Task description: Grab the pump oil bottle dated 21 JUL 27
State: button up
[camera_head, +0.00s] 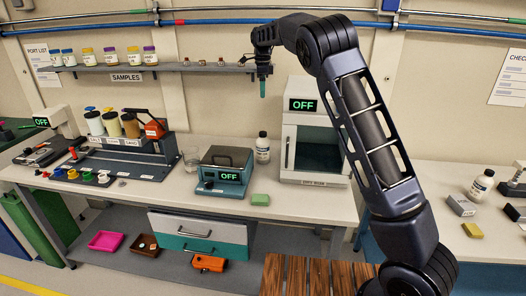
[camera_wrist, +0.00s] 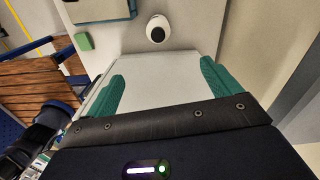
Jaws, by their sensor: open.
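The hot plate (camera_head: 222,172) reads OFF, left of the first bottle. The white oven (camera_head: 318,112) stands close on its right. A green sponge (camera_head: 260,199) lies in front. A shelf (camera_head: 150,68) of jars runs along the wall above. Small blocks lie near the second bottle.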

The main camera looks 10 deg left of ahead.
send_near(263, 139)
jog(key=f, duration=0.2)
jog(key=w+f, duration=0.1)
jog(key=f, duration=0.1)
jog(key=w+f, duration=0.1)
jog(key=f, duration=0.1)
jog(key=shift+a, duration=0.25)
jog(key=shift+s+d+f, duration=0.15)
jog(key=shift+f, duration=2.4)
jog(key=c, duration=1.8)
jog(key=shift+r, duration=0.15)
